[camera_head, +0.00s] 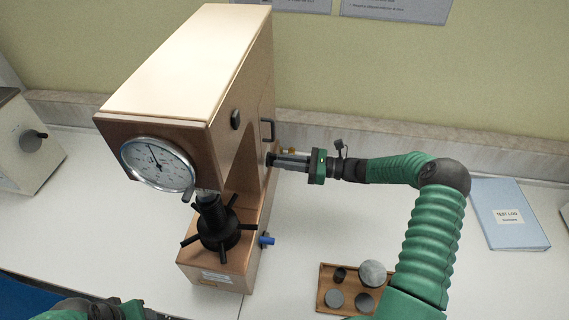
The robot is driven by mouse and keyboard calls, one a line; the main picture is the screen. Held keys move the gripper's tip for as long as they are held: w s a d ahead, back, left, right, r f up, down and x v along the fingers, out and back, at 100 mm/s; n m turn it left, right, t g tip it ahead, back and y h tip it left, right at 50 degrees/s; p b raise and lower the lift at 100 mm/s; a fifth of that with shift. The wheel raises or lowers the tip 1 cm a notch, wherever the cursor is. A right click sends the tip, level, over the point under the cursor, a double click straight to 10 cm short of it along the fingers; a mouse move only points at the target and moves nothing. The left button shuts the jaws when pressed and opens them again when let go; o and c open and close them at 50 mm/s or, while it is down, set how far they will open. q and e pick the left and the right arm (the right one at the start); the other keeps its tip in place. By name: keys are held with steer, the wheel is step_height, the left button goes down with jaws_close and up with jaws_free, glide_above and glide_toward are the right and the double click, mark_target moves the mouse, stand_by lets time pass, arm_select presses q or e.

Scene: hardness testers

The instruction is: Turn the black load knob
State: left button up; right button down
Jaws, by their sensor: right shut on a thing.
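The tan hardness tester (185,75) stands on the white bench, with its round dial gauge (158,164) facing front. The black load knob (270,159) is on the tester's right side, mostly covered by my fingers. My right gripper (279,160) reaches in from the right, level with the knob, and is shut on it. My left gripper (105,309) shows only in part at the bottom left edge; its fingers cannot be made out.
A black spoked handwheel (218,226) sits below the dial, and a blue-tipped lever (267,240) sticks out at the base. A wooden tray (326,283) with several grey discs lies at the lower right. A blue folder (510,232) lies far right. Another tester (20,150) stands left.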

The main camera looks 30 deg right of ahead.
steer(key=n+b, duration=0.1)
steer(key=n, duration=0.4)
steer(key=n+b, duration=0.2)
steer(key=n, duration=0.2)
steer(key=shift+f+n, duration=0.2)
steer(key=shift+n, duration=0.2)
stand_by(0.4)
steer(key=c, duration=1.7)
jaws_free()
steer(key=shift+c, duration=0.2)
steer(key=shift+o, duration=1.4)
steer(key=shift+w, duration=0.25)
steer(key=shift+r, duration=0.1)
